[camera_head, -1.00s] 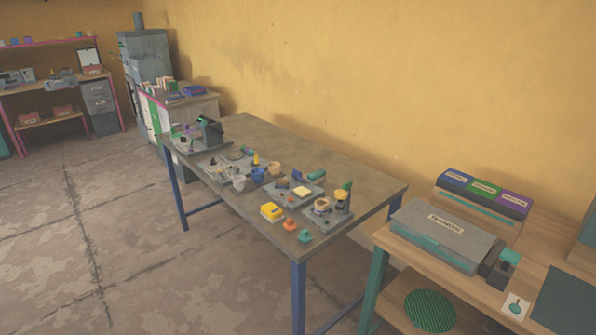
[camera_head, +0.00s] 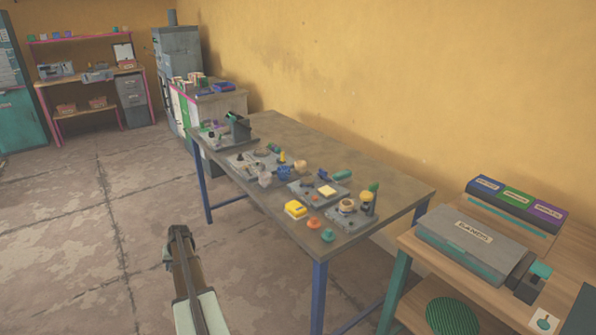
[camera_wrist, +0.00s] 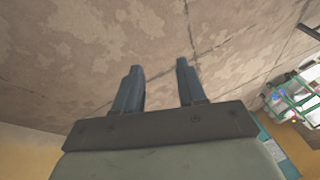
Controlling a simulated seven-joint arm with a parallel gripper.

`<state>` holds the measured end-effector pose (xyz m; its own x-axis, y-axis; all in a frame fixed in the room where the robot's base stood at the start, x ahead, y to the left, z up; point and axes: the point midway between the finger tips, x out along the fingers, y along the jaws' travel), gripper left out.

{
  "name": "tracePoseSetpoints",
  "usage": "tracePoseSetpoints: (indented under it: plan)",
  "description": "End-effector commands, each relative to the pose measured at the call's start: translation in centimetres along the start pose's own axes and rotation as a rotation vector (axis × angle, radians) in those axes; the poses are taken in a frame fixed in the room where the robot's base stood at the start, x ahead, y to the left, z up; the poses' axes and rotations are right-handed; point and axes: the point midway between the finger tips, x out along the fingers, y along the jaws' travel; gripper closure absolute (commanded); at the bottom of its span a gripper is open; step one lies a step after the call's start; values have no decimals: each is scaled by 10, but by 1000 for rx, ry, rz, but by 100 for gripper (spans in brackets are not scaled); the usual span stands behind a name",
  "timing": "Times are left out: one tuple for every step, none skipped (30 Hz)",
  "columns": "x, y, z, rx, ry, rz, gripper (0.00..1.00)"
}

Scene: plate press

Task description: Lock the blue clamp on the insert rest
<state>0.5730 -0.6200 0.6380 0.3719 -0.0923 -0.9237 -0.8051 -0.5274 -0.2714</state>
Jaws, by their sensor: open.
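The worktable (camera_head: 385,178) carries several small grey stations. I cannot pick out the blue clamp or the insert rest with certainty at this size. A small blue item (camera_head: 284,173) stands mid-table beside pale cups. A grey plate station (camera_head: 305,192) with a cream block (camera_head: 327,191) lies to its right. My gripper (camera_wrist: 158,82) is open and empty in the wrist view, its two dark fingers apart over bare floor. In the head view my arm is at the lower left, in front of the table and apart from it.
A yellow box (camera_head: 295,209), an orange knob (camera_head: 313,223) and a teal knob (camera_head: 328,235) sit at the table's near edge. A wooden bench (camera_head: 408,240) with a grey case (camera_head: 470,243) stands at right. Floor left of the table is clear.

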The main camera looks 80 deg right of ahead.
Motion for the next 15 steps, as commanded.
tracePoseSetpoints:
  plan:
    - [-17, 20, -32, 30, 41, -1, 60]
    - [-26, 30, -47, 46, 61, -3, 60]
    - [-41, 45, -66, 66, 91, -4, 60]
    - [-52, 57, -80, 81, 113, -4, 60]
    - [-63, 68, -94, 96, 134, -4, 60]
    - [-79, 84, -112, 116, 163, -4, 60]
    - [-91, 96, -125, 131, 185, -5, 60]
    - [-104, 108, -138, 145, 206, -4, 60]
    - [-121, 125, -154, 164, 236, -3, 60]
    - [-135, 138, -166, 177, 258, -1, 60]
    - [-148, 151, -177, 191, 280, 0, 60]
    - [-167, 168, -191, 209, 308, 1, 60]
    - [-180, 180, -200, 221, 328, 2, 60]
    - [-194, 192, -209, 233, 347, 5, 60]
    - [-210, 206, -219, 246, 370, 7, 60]
